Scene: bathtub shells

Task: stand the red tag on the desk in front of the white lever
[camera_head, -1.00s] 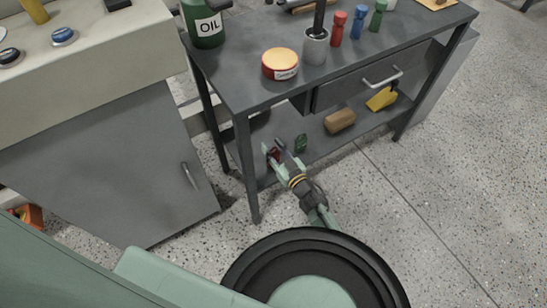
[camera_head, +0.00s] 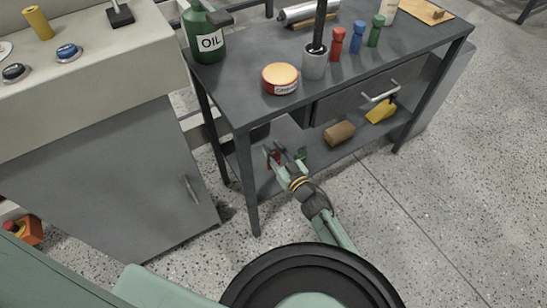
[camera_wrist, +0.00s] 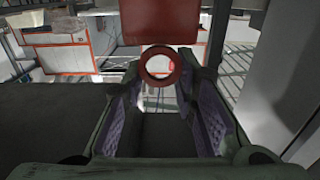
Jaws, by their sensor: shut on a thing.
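My gripper (camera_head: 283,154) is shut on the red tag (camera_head: 274,160), over the lower shelf of the grey workbench. In the wrist view the red tag (camera_wrist: 160,22) is a flat red plate with a ring below it, the ring between the fingers. The plate's far end runs out of the picture. The beige desk (camera_head: 95,95) is at the left, well away from my gripper. A black base with a stem (camera_head: 120,14) stands on it, cut off by the top edge. I cannot make out a white lever.
The desk carries a yellow cylinder (camera_head: 38,22), a blue knob (camera_head: 67,52) and a black knob (camera_head: 15,72). The workbench top (camera_head: 245,100) and its front leg (camera_head: 247,185) are close to my arm. The speckled floor is clear at right.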

